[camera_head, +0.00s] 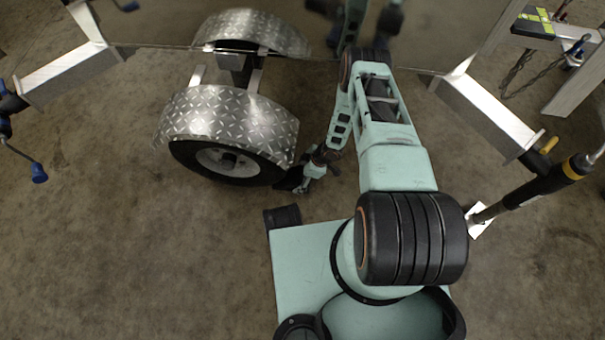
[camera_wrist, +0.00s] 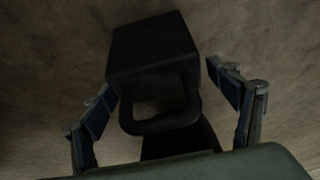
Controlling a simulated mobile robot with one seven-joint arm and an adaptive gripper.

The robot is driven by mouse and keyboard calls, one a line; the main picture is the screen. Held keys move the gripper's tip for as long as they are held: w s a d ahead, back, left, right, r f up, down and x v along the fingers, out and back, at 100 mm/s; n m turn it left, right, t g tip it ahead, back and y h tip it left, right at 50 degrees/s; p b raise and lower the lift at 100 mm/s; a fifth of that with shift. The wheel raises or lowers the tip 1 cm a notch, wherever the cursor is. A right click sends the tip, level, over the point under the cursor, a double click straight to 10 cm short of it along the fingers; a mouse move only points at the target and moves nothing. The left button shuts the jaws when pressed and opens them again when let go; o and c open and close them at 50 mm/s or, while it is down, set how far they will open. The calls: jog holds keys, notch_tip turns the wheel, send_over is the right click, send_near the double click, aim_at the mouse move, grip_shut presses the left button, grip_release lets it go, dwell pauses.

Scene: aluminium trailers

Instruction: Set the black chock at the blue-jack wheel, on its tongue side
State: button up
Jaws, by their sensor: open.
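The black chock (camera_wrist: 152,45) shows in the wrist view as a dark block with a loop handle, lying between the two fingers of my gripper (camera_wrist: 162,100). The fingers are apart, one on each side of the handle, with visible gaps. In the head view the chock (camera_head: 290,181) is a small dark shape on the floor at the right edge of the trailer wheel (camera_head: 228,163); I cannot tell whether it touches the tyre. My gripper (camera_head: 316,172) is low beside it, on the right. A blue-handled crank (camera_head: 38,172) is at the far left.
A diamond-plate fender (camera_head: 228,115) covers the wheel's top. The shiny trailer side stands behind my arm. A black-and-yellow pole (camera_head: 540,185) slants at right. Floor at lower left is clear.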

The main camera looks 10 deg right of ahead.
aim_at(290, 176)
jog(key=c, duration=1.8)
jog(key=shift+w+a, duration=0.25)
jog(key=shift+a, duration=0.75)
jog(key=shift+w+a, duration=0.25)
jog(key=shift+a, duration=0.7)
jog(key=o, duration=1.8)
jog(key=shift+s+r, duration=0.1)
jog(key=v, duration=1.2)
jog(key=shift+d, duration=0.25)
